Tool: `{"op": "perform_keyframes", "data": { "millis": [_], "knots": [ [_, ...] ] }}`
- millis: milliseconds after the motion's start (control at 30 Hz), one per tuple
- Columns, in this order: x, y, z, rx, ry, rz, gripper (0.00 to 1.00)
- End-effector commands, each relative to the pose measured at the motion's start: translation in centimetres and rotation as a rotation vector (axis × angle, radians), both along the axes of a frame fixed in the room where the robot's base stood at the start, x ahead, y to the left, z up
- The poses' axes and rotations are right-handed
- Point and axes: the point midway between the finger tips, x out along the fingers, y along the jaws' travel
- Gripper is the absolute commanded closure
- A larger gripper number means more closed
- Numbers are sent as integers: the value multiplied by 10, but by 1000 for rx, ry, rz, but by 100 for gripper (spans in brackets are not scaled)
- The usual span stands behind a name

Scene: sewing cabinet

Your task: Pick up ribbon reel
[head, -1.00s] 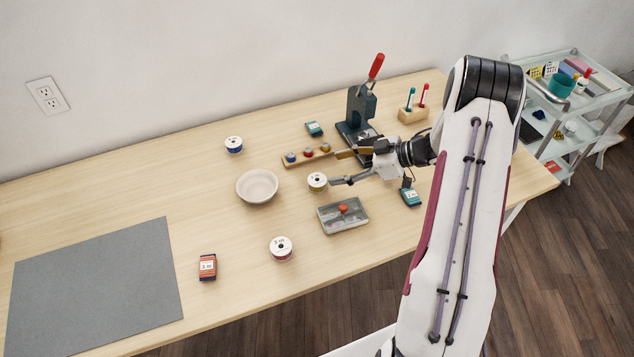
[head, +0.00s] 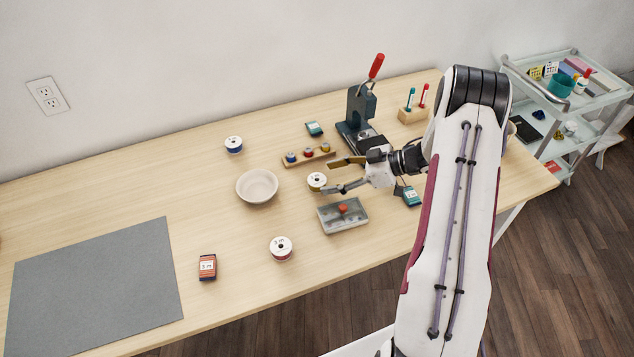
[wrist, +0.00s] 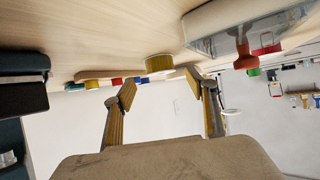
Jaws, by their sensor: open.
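Three white-topped ribbon reels stand on the table in the head view: one with a yellow side (head: 317,181) near the middle, a blue one (head: 234,145) at the back left and a red one (head: 281,248) at the front. My gripper (head: 333,177) is open and empty, its fingertips close to the right side of the yellow reel. In the wrist view the yellow reel (wrist: 158,64) shows ahead, between and beyond the two fingertips (wrist: 160,86). I see no contact with it.
A grey tray (head: 332,226) with a red item lies in front of the gripper. A white bowl (head: 257,186) stands left of the yellow reel. A wooden strip with several spools (head: 308,157) and a press (head: 357,115) stand behind. The left table has a grey mat (head: 95,285).

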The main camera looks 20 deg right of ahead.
Motion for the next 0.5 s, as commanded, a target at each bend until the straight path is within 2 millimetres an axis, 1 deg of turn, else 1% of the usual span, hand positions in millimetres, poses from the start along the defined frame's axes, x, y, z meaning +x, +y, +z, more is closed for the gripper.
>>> {"op": "perform_keyframes", "data": {
  "millis": [333, 500],
  "knots": [
    [1, 1, -1, 0, 0, 0, 43],
    [5, 9, -5, 0, 1, 2, 43]
  ]
}}
